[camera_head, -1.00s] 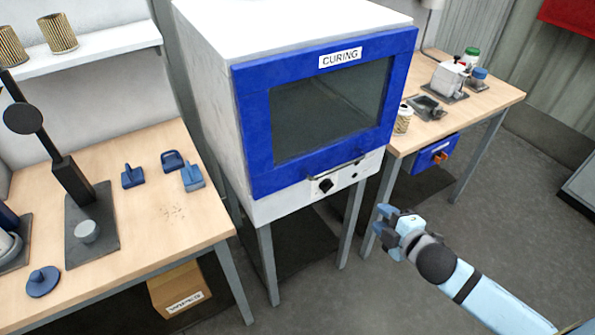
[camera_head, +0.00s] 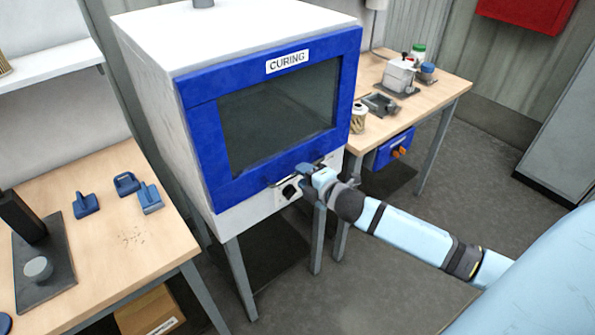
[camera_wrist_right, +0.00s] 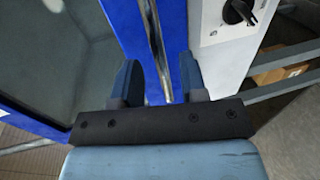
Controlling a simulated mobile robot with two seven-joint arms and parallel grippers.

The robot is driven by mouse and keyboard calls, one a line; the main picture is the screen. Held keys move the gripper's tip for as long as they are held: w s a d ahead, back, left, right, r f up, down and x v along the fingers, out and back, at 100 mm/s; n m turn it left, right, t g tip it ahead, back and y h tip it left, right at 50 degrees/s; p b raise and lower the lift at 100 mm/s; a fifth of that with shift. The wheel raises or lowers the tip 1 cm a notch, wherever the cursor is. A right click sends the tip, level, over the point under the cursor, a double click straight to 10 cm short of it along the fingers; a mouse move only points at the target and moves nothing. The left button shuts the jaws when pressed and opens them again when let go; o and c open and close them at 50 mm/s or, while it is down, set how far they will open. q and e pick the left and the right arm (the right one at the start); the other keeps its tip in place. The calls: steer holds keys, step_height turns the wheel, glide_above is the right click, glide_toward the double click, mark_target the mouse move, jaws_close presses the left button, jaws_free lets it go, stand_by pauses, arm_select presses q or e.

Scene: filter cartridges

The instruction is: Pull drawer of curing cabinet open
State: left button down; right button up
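The curing cabinet (camera_head: 232,216) is a white box on grey legs with a blue front (camera_head: 196,130), a dark window and a "CURING" label. The front looks closed. A metal bar handle (camera_wrist_right: 157,50) runs along its lower edge. In the head view my right gripper (camera_head: 307,172) is at this handle and hides part of it. In the right wrist view the gripper (camera_wrist_right: 160,82) is open, with one finger on each side of the bar and gaps between. My left gripper is in neither view.
A black knob (camera_head: 289,190) sits on the white panel below the handle. A bench (camera_head: 165,230) with blue parts stands left. Another bench (camera_head: 445,92) stands right, with containers on top and a blue drawer (camera_head: 385,152) beneath. Floor in front is clear.

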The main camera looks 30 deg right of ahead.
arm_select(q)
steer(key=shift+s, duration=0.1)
arm_select(e)
steer(key=shift+x, duration=1.55)
jaws_close()
steer(key=shift+s, duration=0.15)
